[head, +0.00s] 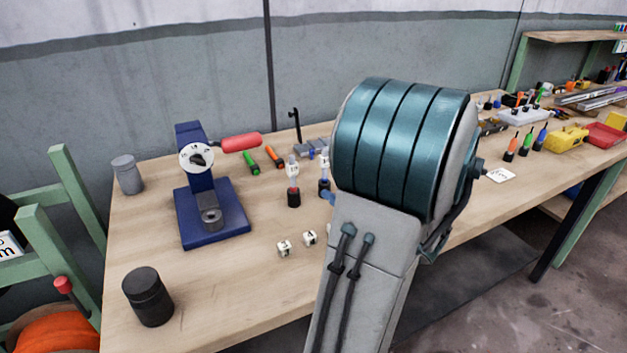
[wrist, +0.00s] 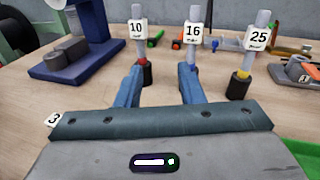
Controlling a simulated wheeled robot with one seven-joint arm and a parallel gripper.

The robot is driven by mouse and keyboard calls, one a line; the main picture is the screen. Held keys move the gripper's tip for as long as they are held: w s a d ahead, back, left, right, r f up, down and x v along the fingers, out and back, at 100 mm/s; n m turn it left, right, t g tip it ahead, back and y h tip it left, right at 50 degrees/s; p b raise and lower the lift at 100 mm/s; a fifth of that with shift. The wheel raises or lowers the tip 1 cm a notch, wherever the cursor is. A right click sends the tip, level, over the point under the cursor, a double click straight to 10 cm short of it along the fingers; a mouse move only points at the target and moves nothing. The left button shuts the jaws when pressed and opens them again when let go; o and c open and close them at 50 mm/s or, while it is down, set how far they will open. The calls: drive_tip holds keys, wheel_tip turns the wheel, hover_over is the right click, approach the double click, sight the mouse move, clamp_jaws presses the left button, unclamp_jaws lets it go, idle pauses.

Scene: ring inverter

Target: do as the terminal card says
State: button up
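My gripper (wrist: 160,78) is open and empty, its two blue fingers apart above the bench. A blue press (head: 196,185) with a red handle (head: 241,142) and a white dial (head: 197,158) stands at the left. A small white card (head: 499,175) lies right of my arm, its writing unreadable. My arm hides the bench's middle in the head view.
A black canister (head: 148,296) and a grey canister (head: 127,175) stand at the left. Screwdrivers, a yellow bin (head: 567,139) and a red bin (head: 604,135) are at the right.

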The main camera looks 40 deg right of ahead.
drive_tip(key=s+d+m+h, duration=0.1)
drive_tip(key=d+f+m+h, duration=0.1)
drive_tip(key=d, duration=0.1)
drive_tip(key=shift+s, duration=0.4)
drive_tip(key=w, duration=0.2)
drive_tip(key=w+d, duration=0.1)
drive_tip(key=w, duration=0.6)
drive_tip(key=w+d, duration=0.1)
drive_tip(key=w, duration=0.1)
drive_tip(key=shift+w, duration=0.35)
clamp_jaws()
